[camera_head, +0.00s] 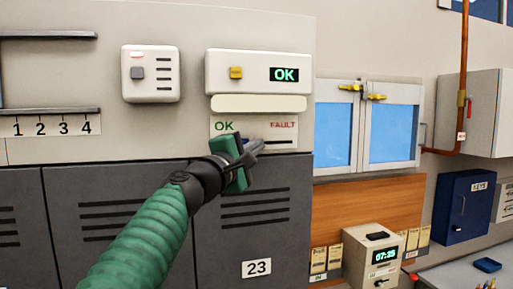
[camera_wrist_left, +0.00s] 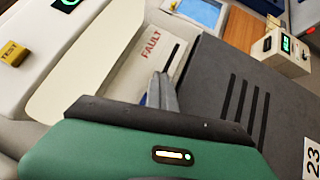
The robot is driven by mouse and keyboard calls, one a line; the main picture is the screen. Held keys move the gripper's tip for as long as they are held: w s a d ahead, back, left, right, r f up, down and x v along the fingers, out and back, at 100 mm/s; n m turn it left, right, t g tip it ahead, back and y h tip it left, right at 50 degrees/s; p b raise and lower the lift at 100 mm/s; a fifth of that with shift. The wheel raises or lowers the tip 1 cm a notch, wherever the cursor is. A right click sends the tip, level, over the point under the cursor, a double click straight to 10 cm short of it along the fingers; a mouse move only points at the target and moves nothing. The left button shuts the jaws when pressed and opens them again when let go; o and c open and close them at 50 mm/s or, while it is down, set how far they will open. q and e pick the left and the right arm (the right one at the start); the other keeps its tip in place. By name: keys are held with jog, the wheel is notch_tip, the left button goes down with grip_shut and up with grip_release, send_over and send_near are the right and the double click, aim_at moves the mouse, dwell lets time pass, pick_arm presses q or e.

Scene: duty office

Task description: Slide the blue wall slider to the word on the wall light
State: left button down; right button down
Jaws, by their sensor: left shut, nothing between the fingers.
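The wall light (camera_head: 219,72) is a white box with a yellow button, and its lit display (camera_head: 284,74) reads OK. Below it a pale plate (camera_head: 292,134) has OK in green at left and FAULT in red at right, with a dark slot (camera_head: 283,142). A sliver of the blue slider (camera_head: 247,138) shows just behind my left gripper (camera_head: 258,146), about mid-plate; the rest is hidden. That gripper is shut and empty, its fingertips close to the slot.
A white cover (camera_head: 258,103) juts out between light and plate. Grey lockers (camera_head: 100,215) stand below. A switch box (camera_head: 150,74) hangs at left, and a blue window (camera_head: 333,130) is at right. A clock box (camera_head: 372,254) stands lower right.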

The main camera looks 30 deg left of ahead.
pick_arm(q)
jog(key=shift+a+f, duration=0.1)
jog(key=shift+a, duration=0.25)
jog(key=c, duration=2.2)
grip_release()
jog(key=shift+w+d, duration=0.2)
jog(key=shift+d, duration=0.2)
jog(key=c, duration=2)
grip_release()
jog(key=shift+w, duration=0.1)
jog(key=o, duration=0.5)
jog(key=shift+o, duration=0.7)
jog(key=shift+s+a, duration=0.25)
pick_arm(e)
jog(key=shift+a, duration=0.2)
